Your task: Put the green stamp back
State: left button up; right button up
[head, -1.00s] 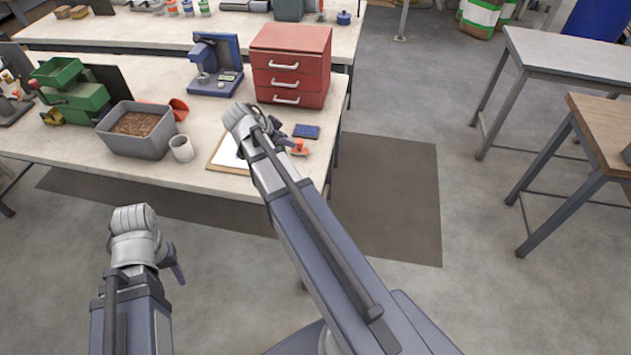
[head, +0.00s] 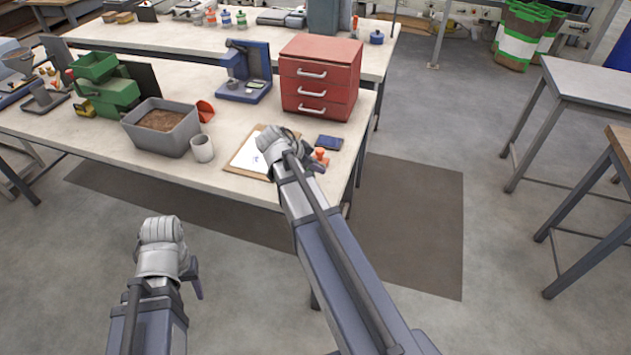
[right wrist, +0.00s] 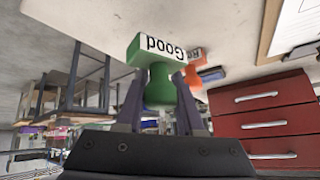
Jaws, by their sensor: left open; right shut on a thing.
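My right gripper (right wrist: 160,88) is shut on the green stamp (right wrist: 160,86). Its label block (right wrist: 160,47) reads "Good" and shows upside down in the right wrist view. In the head view the right wrist (head: 278,142) is over the front edge of the workbench, by the clipboard (head: 243,160), and hides the green stamp. An orange stamp (head: 320,157) stands on the bench just right of it, beside a blue pad (head: 329,142). My left gripper (head: 193,276) is open, low in front of the bench and away from it; its fingers are mostly hidden.
A red drawer cabinet (head: 319,80) stands behind the pad. A grey bin of pellets (head: 162,125), a white cup (head: 202,148) and a blue scale (head: 246,75) are on the bench to the left. Open floor lies right of the bench, before a grey table (head: 590,85).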

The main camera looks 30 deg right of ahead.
jog(key=shift+f, duration=0.1)
notch_tip(320, 180, down, 4)
jog(key=b, duration=0.3)
jog(key=shift+r, duration=0.25)
jog(key=shift+b, duration=0.3)
jog(key=shift+f, duration=0.15)
jog(key=o, duration=1.1)
jog(key=shift+c, duration=0.2)
